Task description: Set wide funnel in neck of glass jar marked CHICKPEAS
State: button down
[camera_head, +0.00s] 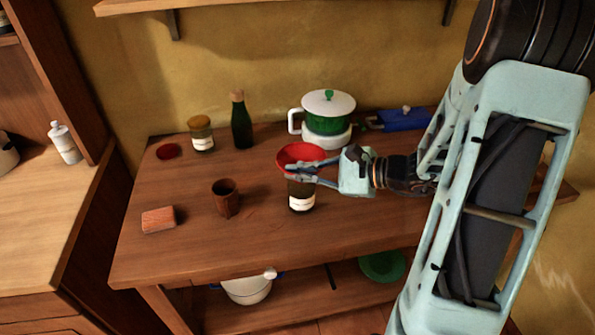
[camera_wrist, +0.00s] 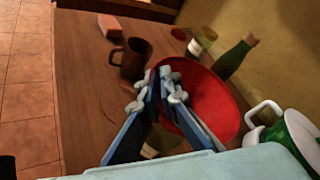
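The wide red funnel (camera_head: 302,152) is above the glass jar (camera_head: 301,190), mouth up, in the head view. The dark jar stands on the wooden table; its white label is too small to read. My gripper (camera_head: 290,172) reaches in from the right at the funnel's lower side. In the wrist view the fingers (camera_wrist: 157,88) come together at the near edge of the funnel (camera_wrist: 212,95) and look shut on it. The fingers hide the funnel's spout and the jar's neck, so I cannot tell whether the spout is inside the neck.
A brown mug (camera_head: 226,198) and a reddish block (camera_head: 158,219) stand to the left. Behind are a small labelled jar (camera_head: 202,136), a green bottle (camera_head: 241,122), a green pot (camera_head: 325,120) and a blue item (camera_head: 404,119). The front of the table is clear.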

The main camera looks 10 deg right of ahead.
jog(key=shift+f+b, duration=0.55)
jog(key=shift+f, duration=0.2)
jog(key=c, duration=1.7)
grip_release()
jog(key=shift+r, duration=0.1)
jog(key=shift+r+p, duration=3)
jog(key=shift+r, duration=1.4)
